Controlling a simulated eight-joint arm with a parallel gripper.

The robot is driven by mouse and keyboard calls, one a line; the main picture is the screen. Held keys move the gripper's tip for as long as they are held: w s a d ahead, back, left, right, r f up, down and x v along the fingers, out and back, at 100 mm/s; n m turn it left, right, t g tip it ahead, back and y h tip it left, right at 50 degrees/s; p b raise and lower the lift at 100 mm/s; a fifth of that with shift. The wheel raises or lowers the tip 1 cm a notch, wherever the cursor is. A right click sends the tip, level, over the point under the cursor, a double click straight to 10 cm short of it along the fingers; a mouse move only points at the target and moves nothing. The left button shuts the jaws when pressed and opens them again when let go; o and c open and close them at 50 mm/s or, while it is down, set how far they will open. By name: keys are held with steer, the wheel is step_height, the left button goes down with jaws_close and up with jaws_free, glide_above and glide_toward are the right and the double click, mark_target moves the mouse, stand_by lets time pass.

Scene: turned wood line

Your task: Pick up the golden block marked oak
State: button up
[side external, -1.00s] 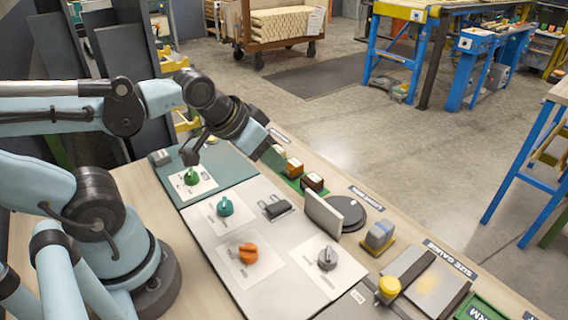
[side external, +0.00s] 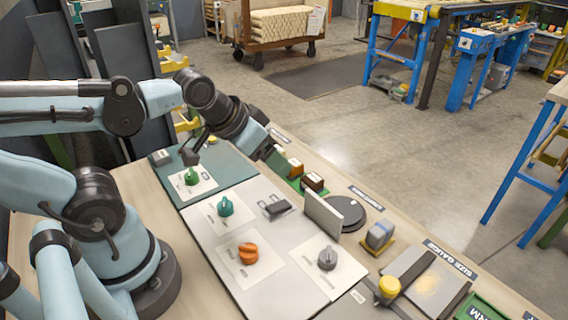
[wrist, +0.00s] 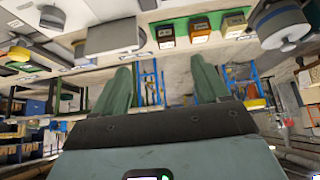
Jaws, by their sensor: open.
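Three small blocks stand in a row on a green strip (wrist: 182,24). In the wrist view the golden block (wrist: 233,23) is at the right end, a reddish-brown block (wrist: 200,29) is in the middle and a dark brown block (wrist: 165,36) is at the left. Each has a pale label, too small to read. The dark block also shows in the side view (side external: 312,182), with the reddish-brown one (side external: 295,168) beyond it; the golden one is mostly hidden by my gripper. My gripper (wrist: 160,84) is open and empty, its green fingers apart, close to the row.
An upright grey plate (side external: 322,213) and a dark round turntable (side external: 346,213) stand near the dark block. Panels with green and orange knobs (side external: 248,253) lie on the near side. A grey-blue block on a yellow base (side external: 379,237) is further right. The bench edge lies just beyond the blocks.

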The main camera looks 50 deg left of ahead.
mark_target(291, 162)
steer(key=w+a+m+g+y, duration=0.3)
steer(key=w+m+g+y, duration=0.3)
steer(key=w+m+y, duration=0.65)
steer(key=f+m, duration=0.2)
steer(key=f, duration=0.1)
steer(key=d+f+m, duration=0.1)
steer(key=f, duration=0.2)
steer(key=f+m+g+y, duration=0.1)
steer(key=f+m, duration=0.1)
steer(key=f, duration=0.2)
steer(key=shift+w+d+f+m, duration=0.1)
steer(key=shift+w+d+m, duration=0.15)
steer(key=shift+m, duration=0.1)
steer(key=shift+x, duration=3.4)
jaws_close()
